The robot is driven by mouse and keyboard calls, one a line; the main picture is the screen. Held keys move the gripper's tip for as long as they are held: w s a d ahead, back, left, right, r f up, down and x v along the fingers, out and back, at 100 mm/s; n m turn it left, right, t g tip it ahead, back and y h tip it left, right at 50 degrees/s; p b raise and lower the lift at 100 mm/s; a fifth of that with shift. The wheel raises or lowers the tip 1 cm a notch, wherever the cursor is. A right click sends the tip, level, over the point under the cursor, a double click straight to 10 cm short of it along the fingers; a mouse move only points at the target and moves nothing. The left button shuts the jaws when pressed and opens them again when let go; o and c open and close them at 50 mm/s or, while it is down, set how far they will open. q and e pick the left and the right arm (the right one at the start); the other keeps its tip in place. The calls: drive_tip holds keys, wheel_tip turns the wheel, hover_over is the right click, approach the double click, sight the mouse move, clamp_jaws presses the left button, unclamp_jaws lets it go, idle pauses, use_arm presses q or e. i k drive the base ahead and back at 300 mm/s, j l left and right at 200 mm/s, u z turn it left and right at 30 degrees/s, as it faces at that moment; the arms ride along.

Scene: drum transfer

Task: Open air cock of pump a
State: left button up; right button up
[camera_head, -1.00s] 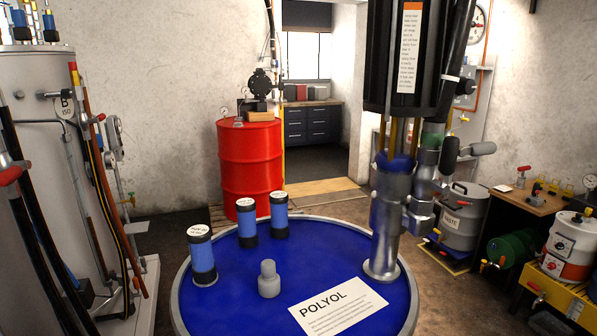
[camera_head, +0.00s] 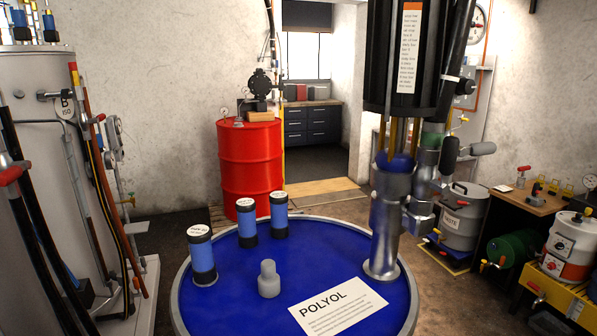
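A tall pump with a black cylinder (camera_head: 400,55) and a grey metal lower body (camera_head: 384,235) stands upright on the blue drum (camera_head: 240,290) marked POLYOL. I can read no letter naming it pump a. A dark grey handle (camera_head: 449,155) and a lighter grey handle (camera_head: 482,149) stick out to the right of the pump. I cannot tell whether either is the air cock, or its setting. Neither of my grippers is in view.
Several blue canisters (camera_head: 247,222) and a grey bung (camera_head: 269,279) stand on the drum top. A tank (camera_head: 35,110) marked B is at left. A red drum (camera_head: 250,165) is behind. A waste can (camera_head: 464,215) and a bench (camera_head: 530,198) are at right. Floor shows between.

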sight(475, 149)
drive_tip(key=k, duration=0.45)
drive_tip(key=k+u, duration=0.4)
drive_tip(key=k+j+u, duration=0.25)
drive_tip(key=k+u, duration=0.15)
drive_tip(key=l+u, duration=0.1)
drive_tip(key=u, duration=0.3)
drive_tip(key=l+u, duration=0.15)
drive_tip(key=u, duration=0.25)
drive_tip(key=l+u, duration=0.1)
drive_tip(key=u, duration=0.3)
drive_tip(key=l+u, duration=0.15)
drive_tip(key=u, duration=0.25)
drive_tip(key=k+l, duration=0.15)
drive_tip(key=l, duration=0.2)
drive_tip(key=k+l, duration=0.1)
drive_tip(key=l, duration=0.3)
drive_tip(key=k+l, duration=0.15)
drive_tip(key=l, duration=0.2)
drive_tip(key=k+l, duration=0.15)
drive_tip(key=l, duration=0.2)
drive_tip(key=k+l, duration=0.15)
drive_tip(key=l, duration=0.25)
drive_tip(key=k+l, duration=0.1)
drive_tip(key=l, duration=0.25)
